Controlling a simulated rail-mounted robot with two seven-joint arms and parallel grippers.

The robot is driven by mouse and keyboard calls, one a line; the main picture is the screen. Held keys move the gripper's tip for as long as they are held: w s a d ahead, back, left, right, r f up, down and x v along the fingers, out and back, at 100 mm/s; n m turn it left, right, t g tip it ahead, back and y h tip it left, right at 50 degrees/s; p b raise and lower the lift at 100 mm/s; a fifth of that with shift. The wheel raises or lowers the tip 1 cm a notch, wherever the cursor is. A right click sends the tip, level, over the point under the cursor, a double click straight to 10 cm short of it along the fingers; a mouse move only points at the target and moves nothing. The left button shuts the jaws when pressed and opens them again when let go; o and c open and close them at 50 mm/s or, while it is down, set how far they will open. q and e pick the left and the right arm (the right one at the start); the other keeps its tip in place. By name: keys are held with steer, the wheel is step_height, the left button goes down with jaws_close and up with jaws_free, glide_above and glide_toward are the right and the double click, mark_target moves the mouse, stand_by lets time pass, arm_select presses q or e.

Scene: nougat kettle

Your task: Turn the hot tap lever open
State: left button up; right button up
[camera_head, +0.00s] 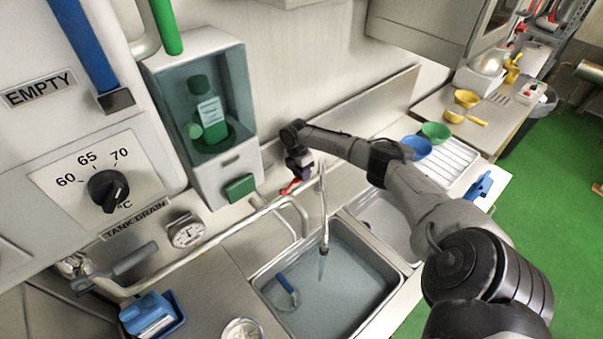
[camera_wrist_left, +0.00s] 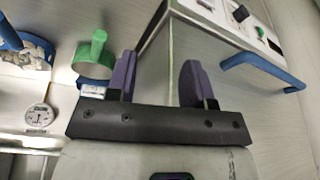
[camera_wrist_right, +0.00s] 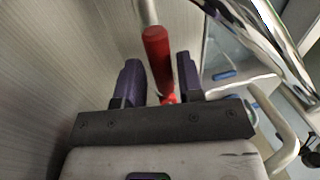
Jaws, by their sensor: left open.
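The red tap lever (camera_head: 290,187) is at the wall behind the sink, partly hidden by my right gripper (camera_head: 299,163). In the right wrist view the red lever (camera_wrist_right: 157,50) stands between the two purple fingers of my right gripper (camera_wrist_right: 160,80), which look apart with small gaps beside it. Its lower end is hidden behind the gripper body. The tap spout (camera_head: 323,205) hangs over the sink in front of that gripper. My left gripper (camera_wrist_left: 157,78) shows only in its own wrist view, open and empty.
The sink basin (camera_head: 265,280) holds a blue-handled tool (camera_head: 287,285). A green bottle (camera_head: 207,108) stands in a wall box left of the tap. A bent metal pipe (camera_head: 215,243) runs across the counter. Blue and green bowls (camera_head: 435,131) are at the right.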

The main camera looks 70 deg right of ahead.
steer(key=shift+o, duration=1)
steer(key=shift+r, duration=0.1)
steer(key=shift+r, duration=0.3)
steer(key=r, duration=0.2)
steer(key=s+r, duration=0.1)
steer(key=shift+d+r+b, duration=0.1)
steer(key=shift+r+b, duration=0.2)
steer(key=shift+r, duration=0.1)
steer(key=s+r, duration=0.1)
steer(key=s, duration=0.1)
steer(key=s+r, duration=0.1)
steer(key=s, duration=0.1)
steer(key=s+r, duration=0.2)
steer(key=s, duration=0.1)
steer(key=shift+d, duration=0.15)
steer(key=s+r+p, duration=0.2)
steer(key=s, duration=0.1)
steer(key=shift+s+r, duration=0.2)
steer(key=shift+s, duration=0.1)
